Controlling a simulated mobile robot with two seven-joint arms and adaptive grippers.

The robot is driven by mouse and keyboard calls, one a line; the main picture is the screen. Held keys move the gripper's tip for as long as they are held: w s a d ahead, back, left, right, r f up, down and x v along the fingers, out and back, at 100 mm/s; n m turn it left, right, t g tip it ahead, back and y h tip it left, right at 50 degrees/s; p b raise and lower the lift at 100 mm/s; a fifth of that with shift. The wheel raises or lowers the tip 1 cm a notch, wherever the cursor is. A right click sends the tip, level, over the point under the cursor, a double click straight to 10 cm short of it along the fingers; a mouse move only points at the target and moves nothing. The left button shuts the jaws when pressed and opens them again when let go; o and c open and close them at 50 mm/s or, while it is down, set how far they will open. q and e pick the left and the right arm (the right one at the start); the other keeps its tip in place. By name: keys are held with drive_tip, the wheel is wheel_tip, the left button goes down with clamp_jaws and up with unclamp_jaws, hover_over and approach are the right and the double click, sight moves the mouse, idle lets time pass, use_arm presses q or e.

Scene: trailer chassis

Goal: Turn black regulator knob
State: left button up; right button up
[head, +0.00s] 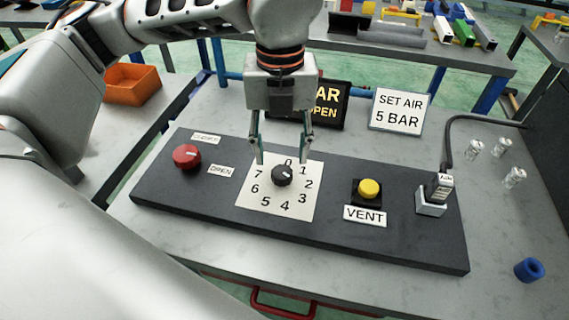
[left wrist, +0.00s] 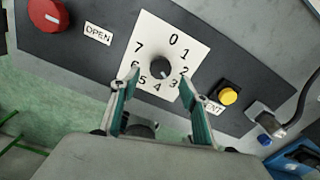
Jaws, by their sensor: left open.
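The black regulator knob (head: 282,176) sits in the middle of a white dial plate (head: 262,200) numbered 0 to 7; a pale mark on its top is too small to read surely. It also shows in the left wrist view (left wrist: 160,67). My left gripper (head: 281,159) points down over the knob, open, with one finger to each side near the top of the plate. In the left wrist view its teal fingers (left wrist: 158,80) stand apart with the knob between and beyond their tips. I see no contact. My right gripper is not in view.
The dark panel (head: 400,245) also carries a red knob (head: 187,156), a yellow VENT button (head: 369,188) and a hose fitting (head: 433,200). A "SET AIR 5 BAR" sign (head: 398,110) and black display (head: 328,105) stand behind. A blue cylinder (head: 529,269) lies at right.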

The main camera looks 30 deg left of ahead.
sight(282, 172)
use_arm(q)
drive_tip(key=shift+f, duration=2.75)
drive_tip(key=c, duration=1.1)
